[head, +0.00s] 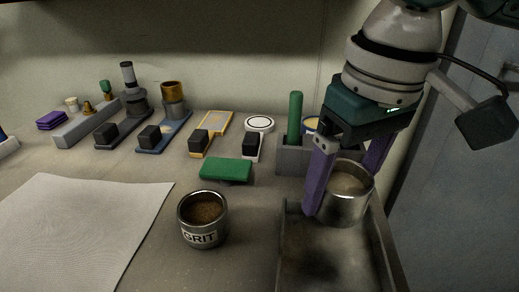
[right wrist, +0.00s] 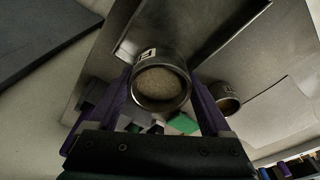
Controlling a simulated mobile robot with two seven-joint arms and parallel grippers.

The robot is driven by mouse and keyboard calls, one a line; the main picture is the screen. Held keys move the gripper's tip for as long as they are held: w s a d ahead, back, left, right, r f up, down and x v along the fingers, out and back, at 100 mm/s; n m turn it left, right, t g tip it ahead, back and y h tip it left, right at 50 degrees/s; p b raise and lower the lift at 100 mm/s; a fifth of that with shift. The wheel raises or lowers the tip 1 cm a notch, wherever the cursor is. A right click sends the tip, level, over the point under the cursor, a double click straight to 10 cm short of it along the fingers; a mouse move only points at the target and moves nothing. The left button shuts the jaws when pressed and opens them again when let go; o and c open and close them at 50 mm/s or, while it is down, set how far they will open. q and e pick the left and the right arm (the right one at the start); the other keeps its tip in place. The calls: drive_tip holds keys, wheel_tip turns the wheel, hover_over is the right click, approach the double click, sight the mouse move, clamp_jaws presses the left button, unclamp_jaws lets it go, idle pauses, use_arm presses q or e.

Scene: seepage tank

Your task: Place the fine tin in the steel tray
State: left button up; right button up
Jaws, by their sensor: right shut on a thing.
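The fine tin (head: 347,203) is a round steel tin filled with pale, sandy material. My right gripper (head: 343,188) is shut on it, with a purple finger on either side, and the tin looks upright. It also shows between the fingers in the right wrist view (right wrist: 161,84), with part of a label on its side. The steel tray (head: 281,247) lies at the front right in the head view. The tin is over the tray's far part and hides some of it; I cannot tell how high above its floor. My left gripper is not in view.
A steel tin marked GRIT (head: 203,222), with brown contents, stands left of the tray. A green block (head: 226,169) lies behind it. A white sheet (head: 75,235) covers the left front. A grey holder (head: 290,160) and several tools line the back.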

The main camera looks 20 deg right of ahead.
sight(327, 240)
wheel_tip(327, 240, down, 6)
drive_tip(key=shift+r+b, duration=0.1)
drive_tip(key=shift+b, duration=0.55)
drive_tip(key=shift+f, duration=0.3)
drive_tip(key=o, duration=1.3)
drive_tip(key=shift+f, duration=0.15)
